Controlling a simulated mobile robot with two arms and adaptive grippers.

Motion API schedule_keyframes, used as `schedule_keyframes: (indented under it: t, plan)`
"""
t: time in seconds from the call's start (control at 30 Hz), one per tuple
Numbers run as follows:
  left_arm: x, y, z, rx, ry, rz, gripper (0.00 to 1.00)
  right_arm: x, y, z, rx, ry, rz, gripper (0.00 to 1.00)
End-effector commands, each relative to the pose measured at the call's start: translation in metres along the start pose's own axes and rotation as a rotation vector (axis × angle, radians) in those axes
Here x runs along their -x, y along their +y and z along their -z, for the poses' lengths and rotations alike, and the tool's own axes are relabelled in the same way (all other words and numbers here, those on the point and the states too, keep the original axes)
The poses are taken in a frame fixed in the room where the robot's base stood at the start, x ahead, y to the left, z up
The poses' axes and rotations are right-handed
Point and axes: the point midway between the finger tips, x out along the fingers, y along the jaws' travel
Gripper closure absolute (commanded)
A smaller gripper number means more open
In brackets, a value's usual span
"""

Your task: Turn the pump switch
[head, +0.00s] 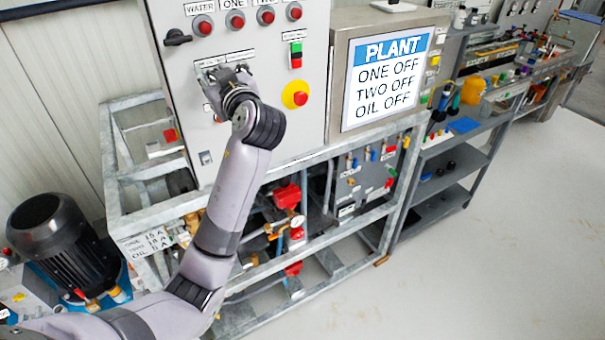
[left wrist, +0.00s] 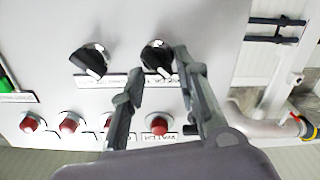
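The grey control panel (head: 255,135) stands upright in front of me, with red lamps (head: 202,26) along its top. My left gripper (head: 222,77) is at the panel's upper left, below the lamps, and hides the switches behind it in the head view. In the left wrist view, which shows the panel upside down, a black rotary switch (left wrist: 157,56) lies between the tips of my open left gripper (left wrist: 158,64). Whether the fingers touch it I cannot tell. A second black rotary switch (left wrist: 90,60) is to its left. My right gripper is not in view.
A yellow-ringed red stop button (head: 295,95) and a green-and-red button pair (head: 296,55) are right of the gripper. The PLANT sign (head: 387,75) is farther right. A metal frame (head: 290,155) surrounds the panel's base. A black motor (head: 62,240) stands lower left. The floor at right is clear.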

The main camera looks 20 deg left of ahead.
Motion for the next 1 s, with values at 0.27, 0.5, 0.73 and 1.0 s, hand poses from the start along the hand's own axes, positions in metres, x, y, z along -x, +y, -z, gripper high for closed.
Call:
schedule_keyframes:
  t: [0.27, 0.5, 0.73, 1.0]
  plan:
    - [-0.001, 0.003, 0.006, -0.16, 0.0, 0.0, 0.71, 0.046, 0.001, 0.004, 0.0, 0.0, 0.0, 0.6]
    - [0.018, 0.003, -0.006, -0.214, -0.002, -0.004, 0.71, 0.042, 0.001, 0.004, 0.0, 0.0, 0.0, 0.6]
    - [0.058, 0.003, -0.006, -0.212, -0.002, -0.003, 0.71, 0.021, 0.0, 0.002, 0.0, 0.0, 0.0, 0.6]
    - [0.112, 0.003, -0.005, -0.212, -0.002, -0.004, 0.71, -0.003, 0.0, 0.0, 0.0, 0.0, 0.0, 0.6]
